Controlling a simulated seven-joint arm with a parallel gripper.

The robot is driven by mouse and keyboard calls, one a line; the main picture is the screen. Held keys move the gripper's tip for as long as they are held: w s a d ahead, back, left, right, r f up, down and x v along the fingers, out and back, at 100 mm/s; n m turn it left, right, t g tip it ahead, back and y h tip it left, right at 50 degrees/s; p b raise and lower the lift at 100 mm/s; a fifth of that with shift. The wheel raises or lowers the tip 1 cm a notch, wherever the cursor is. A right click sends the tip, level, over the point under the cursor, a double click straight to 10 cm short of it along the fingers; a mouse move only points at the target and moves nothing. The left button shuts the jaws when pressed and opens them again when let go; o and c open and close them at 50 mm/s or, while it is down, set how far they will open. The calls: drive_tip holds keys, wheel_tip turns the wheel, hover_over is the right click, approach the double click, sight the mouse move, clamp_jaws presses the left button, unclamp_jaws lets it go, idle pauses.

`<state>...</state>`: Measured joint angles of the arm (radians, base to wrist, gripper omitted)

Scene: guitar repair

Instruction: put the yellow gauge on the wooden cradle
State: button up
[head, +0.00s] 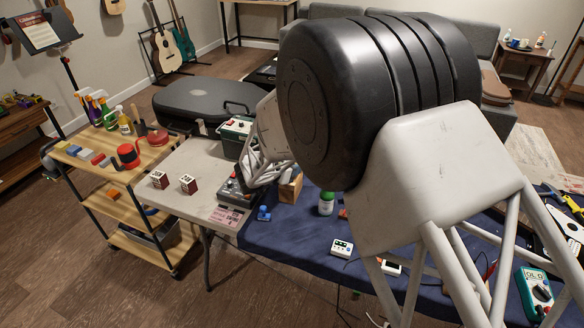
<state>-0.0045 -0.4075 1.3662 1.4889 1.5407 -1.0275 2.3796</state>
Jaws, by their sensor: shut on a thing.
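A small wooden block-like piece (290,188) shows partly behind my arm, on the blue-covered table. It may be the wooden cradle, but my arm hides much of it. I cannot make out the yellow gauge for certain. My large black and white arm links fill the middle and right of the view. My white lattice link reaches down to the left, close to the wooden piece. My gripper's fingers do not show, so what lies between them is hidden.
A blue cloth (290,236) covers the table. On it are a green-and-white bottle (326,204), a white device (342,248) and a teal meter (535,292). Red-and-white boxes (188,184) stand on the grey table at left. A wooden cart (92,160) holds several bottles.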

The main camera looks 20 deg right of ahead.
drive_tip(key=shift+f, duration=0.4)
drive_tip(key=shift+s+f, duration=0.15)
drive_tip(key=shift+f, duration=0.25)
drive_tip(key=o, duration=1)
drive_tip(key=shift+s+f, duration=0.15)
drive_tip(key=shift+f, duration=0.15)
drive_tip(key=shift+r, duration=0.5)
drive_tip(key=v, duration=0.4)
drive_tip(key=r+v, duration=0.1)
drive_tip(key=v, duration=0.7)
drive_tip(key=shift+w+r, duration=0.2)
drive_tip(key=shift+w, duration=0.15)
